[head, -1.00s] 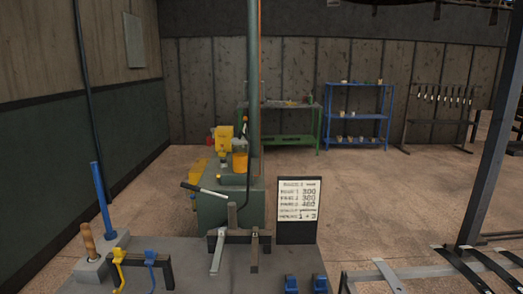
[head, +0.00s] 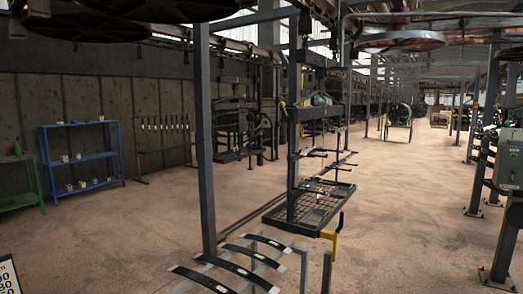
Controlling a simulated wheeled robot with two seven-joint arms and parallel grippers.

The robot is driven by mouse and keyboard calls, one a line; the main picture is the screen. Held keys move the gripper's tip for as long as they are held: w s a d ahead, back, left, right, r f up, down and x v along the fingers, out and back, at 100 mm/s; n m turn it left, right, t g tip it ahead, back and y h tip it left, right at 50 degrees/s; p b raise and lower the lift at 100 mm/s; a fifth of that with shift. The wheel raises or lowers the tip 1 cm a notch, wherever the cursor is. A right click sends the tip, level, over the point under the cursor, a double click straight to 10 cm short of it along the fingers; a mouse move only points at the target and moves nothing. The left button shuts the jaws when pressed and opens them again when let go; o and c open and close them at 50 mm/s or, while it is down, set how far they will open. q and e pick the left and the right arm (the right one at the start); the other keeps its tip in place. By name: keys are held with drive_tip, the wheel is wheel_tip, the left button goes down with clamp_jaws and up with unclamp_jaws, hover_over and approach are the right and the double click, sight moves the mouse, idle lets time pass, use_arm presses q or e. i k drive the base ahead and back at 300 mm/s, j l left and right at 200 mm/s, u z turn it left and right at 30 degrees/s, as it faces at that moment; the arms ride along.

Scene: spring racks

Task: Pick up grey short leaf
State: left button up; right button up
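Several curved flat leaves lie side by side on a grey metal rack (head: 303,272) at the bottom middle of the head view. The nearest is a dark leaf (head: 203,280) with a pale end. Another leaf (head: 245,273) and a leaf farther back (head: 258,257) lie beyond it. They look dark grey with lighter ends, and I cannot tell which one is the grey short leaf. The bottom edge of the picture cuts off the near part of the rack. Neither of my grippers is in view.
A dark upright post (head: 204,140) stands right behind the rack. A hanging carrier with a black mesh tray (head: 310,207) and yellow handle (head: 333,234) is beyond it. A blue shelf (head: 81,155) stands at the left wall. Open floor (head: 410,220) lies to the right.

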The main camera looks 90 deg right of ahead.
sight(305, 152)
drive_tip(key=i+j+z, duration=0.1)
drive_tip(key=z, duration=3.1)
drive_tip(key=j, duration=0.1)
